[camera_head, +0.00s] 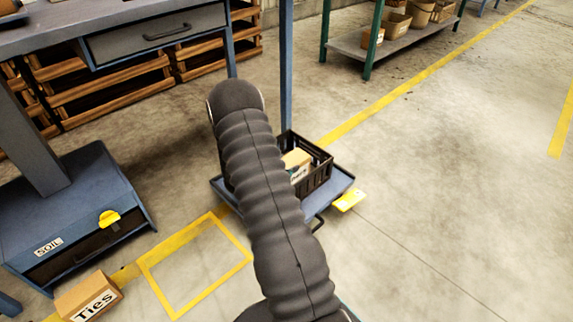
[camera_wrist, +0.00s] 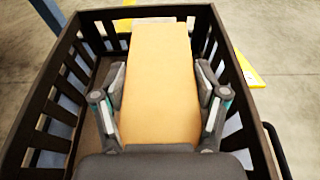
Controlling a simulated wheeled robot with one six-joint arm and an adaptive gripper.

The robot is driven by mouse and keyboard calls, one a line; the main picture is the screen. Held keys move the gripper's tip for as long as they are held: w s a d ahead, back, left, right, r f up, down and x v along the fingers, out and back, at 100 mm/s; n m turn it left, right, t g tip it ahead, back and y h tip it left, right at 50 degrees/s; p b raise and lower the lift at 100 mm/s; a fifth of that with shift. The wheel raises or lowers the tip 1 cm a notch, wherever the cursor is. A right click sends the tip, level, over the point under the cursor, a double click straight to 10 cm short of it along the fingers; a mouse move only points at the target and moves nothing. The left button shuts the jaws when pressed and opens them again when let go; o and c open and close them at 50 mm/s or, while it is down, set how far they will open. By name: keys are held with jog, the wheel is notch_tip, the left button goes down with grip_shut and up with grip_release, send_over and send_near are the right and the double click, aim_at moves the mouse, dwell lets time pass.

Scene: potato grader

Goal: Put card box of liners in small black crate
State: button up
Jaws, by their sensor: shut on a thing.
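The card box (camera_wrist: 158,95) is plain tan in the wrist view, long and upright between my fingers. My gripper (camera_wrist: 160,70) is shut on it, with a finger against each side. The box is within the walls of the small black crate (camera_wrist: 40,105); whether it touches the crate floor is hidden. In the head view the crate (camera_head: 320,172) stands on a low blue platform, and part of the box (camera_head: 297,160) shows inside it with a dark label I cannot read. My arm hides the crate's left part and my gripper there.
A blue post (camera_head: 286,70) rises at the platform's back edge. A yellow piece (camera_head: 348,200) sticks out at its right. A card box marked Ties (camera_head: 88,298) lies by the blue SOIL cabinet (camera_head: 85,215). The floor at right is clear.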

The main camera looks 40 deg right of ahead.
jog(key=shift+r, duration=0.1)
jog(key=o, duration=1.8)
